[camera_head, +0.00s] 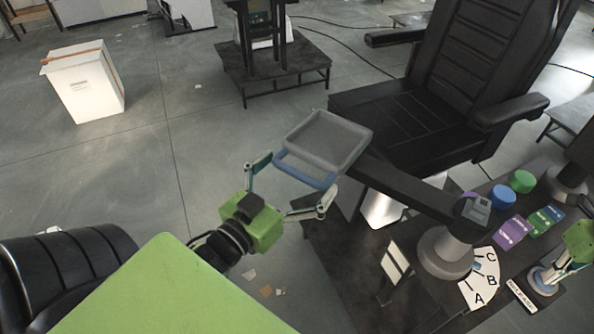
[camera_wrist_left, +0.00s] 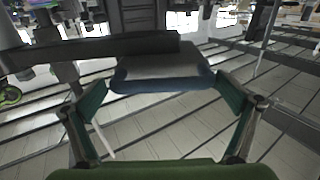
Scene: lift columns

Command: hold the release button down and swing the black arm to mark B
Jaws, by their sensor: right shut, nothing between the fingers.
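The black arm (camera_head: 412,187) runs from a grey pedestal (camera_head: 445,252) up-left to a grey tray (camera_head: 325,138) with a blue front handle (camera_head: 305,168). My left gripper (camera_head: 290,187) is open before this handle, its fingers spread to either side. In the left wrist view the blue handle (camera_wrist_left: 161,86) lies ahead between the fingertips, with nothing gripped. The lettered dial (camera_head: 480,279) shows A, B and C; a small blue pointer (camera_head: 477,266) sits near B and C. My right gripper (camera_head: 560,268) is shut above a round blue-and-white base (camera_head: 543,281), probably the release button; contact is unclear.
Blue (camera_head: 502,196) and green (camera_head: 522,181) round pieces and purple (camera_head: 513,232) and green (camera_head: 546,220) blocks stand beyond the dial. A black reclining chair (camera_head: 420,105) is behind the arm. A white box (camera_head: 85,85) stands on open floor at left.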

